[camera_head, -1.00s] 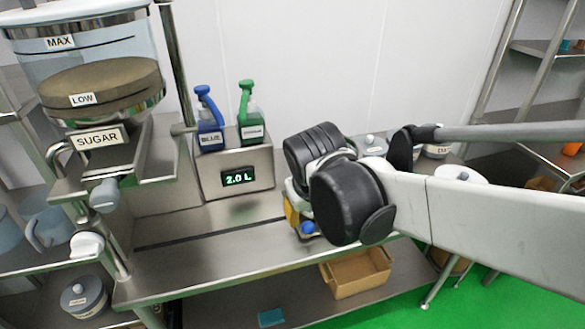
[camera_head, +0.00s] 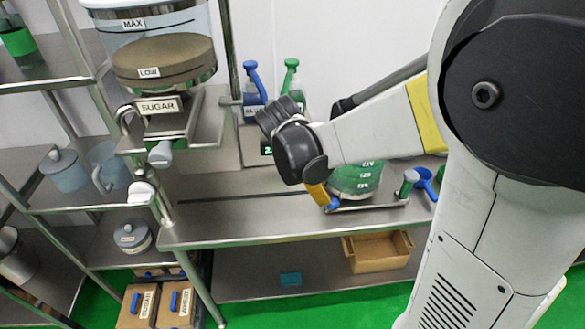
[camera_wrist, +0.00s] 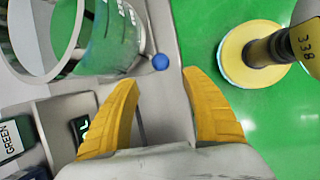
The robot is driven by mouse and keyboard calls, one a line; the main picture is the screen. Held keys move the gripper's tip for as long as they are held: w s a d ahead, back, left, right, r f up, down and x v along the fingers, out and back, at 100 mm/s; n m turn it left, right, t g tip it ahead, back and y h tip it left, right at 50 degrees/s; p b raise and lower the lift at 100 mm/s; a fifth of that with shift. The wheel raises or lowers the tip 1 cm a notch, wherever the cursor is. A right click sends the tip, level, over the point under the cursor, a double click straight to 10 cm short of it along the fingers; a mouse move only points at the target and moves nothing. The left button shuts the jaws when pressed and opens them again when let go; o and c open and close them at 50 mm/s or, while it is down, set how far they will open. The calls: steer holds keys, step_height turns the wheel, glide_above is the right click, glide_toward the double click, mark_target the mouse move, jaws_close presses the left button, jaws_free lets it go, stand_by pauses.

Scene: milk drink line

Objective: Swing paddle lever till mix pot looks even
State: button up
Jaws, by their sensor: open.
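The mix pot (camera_head: 357,182) is see-through with white level marks and green content, partly behind my arm on the bench. In the wrist view its clear wall (camera_wrist: 122,35) shows at upper left, with green and some blue; I cannot tell how even the mix is. A blue ball knob (camera_wrist: 160,62), apparently the paddle lever's end, sits beside the pot on a short thin rod. It also shows in the head view (camera_head: 332,204). My gripper (camera_wrist: 162,77) is open, its yellow fingers on either side of and just short of the knob. Contact is not visible.
A sugar hopper (camera_head: 165,62) stands at left. Blue (camera_head: 253,84) and green (camera_head: 290,78) bottles stand behind my wrist. A blue funnel-like item (camera_head: 425,183) lies right of the pot. The bench's left part (camera_head: 215,215) is clear.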

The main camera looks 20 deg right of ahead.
mark_target(333, 203)
steer(key=b+x, duration=0.4)
steer(key=x, duration=0.6)
steer(key=shift+s+d+f, duration=0.1)
steer(key=shift+d+f, duration=0.05)
steer(key=shift+f, duration=0.05)
jaws_close()
